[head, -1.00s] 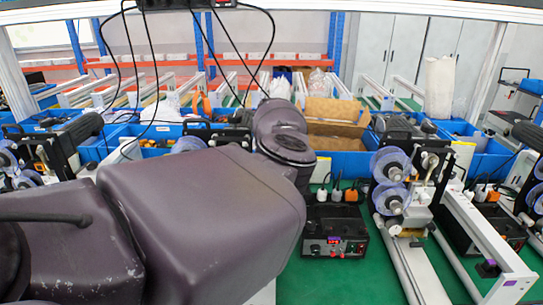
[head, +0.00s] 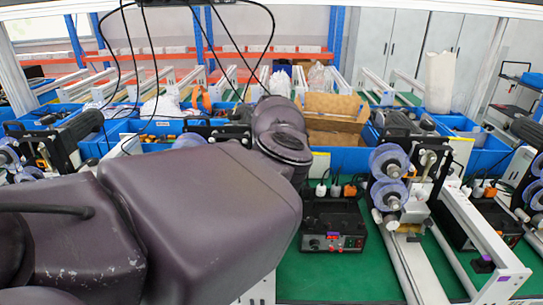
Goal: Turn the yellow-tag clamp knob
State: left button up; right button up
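A coder machine (head: 400,185) with bluish clear reels (head: 389,162) stands right of centre in the head view. I cannot make out a clamp knob with a yellow tag for certain. A pale yellow panel (head: 319,166) shows behind the black control box, and another pale panel (head: 460,152) is beside the coder machine. My dark left arm fills the lower left and middle of the view and hides the bench behind it. Neither gripper is visible.
A black control box (head: 333,225) with a red display sits on the green bench (head: 345,275). Blue bins (head: 345,160) and an open cardboard box (head: 335,112) line the back.

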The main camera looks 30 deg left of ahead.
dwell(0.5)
pick_arm(q)
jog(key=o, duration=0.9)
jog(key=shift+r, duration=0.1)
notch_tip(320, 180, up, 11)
jog(key=b, duration=0.1)
jog(key=shift+b, duration=0.4)
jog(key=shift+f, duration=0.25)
